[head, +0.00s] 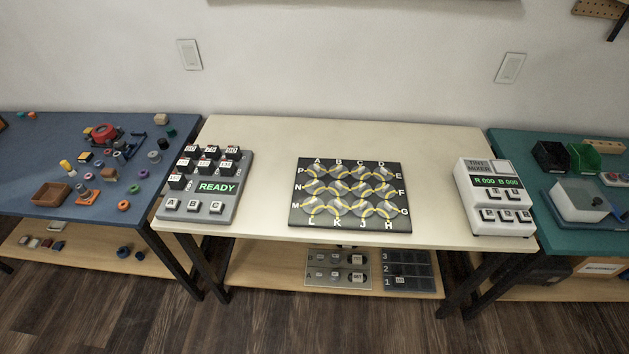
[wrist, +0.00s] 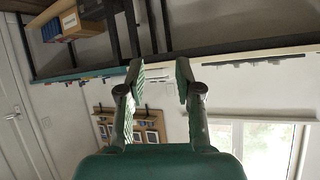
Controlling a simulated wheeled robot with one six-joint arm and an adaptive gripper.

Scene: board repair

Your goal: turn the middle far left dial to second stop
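A dark board (head: 297,222) with letters around its rim lies on the middle table in the head view. It carries several round grey dials with yellow curved tracks, in three rows of four. The middle far left dial (head: 314,188) is in the middle row, by the letter N. Its yellow track is too small to read its stop. My gripper (wrist: 160,76) shows only in the wrist view, open, with nothing between its fingers. It is away from the dials, and the wrist view looks upside down at the room.
A grey READY panel (head: 217,187) with black blocks stands left of the board, and a white Tint Mixer box (head: 480,168) stands right of it on the cream table (head: 270,130). The table behind the board is clear. Blue (head: 30,150) and teal (head: 530,190) tables flank it.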

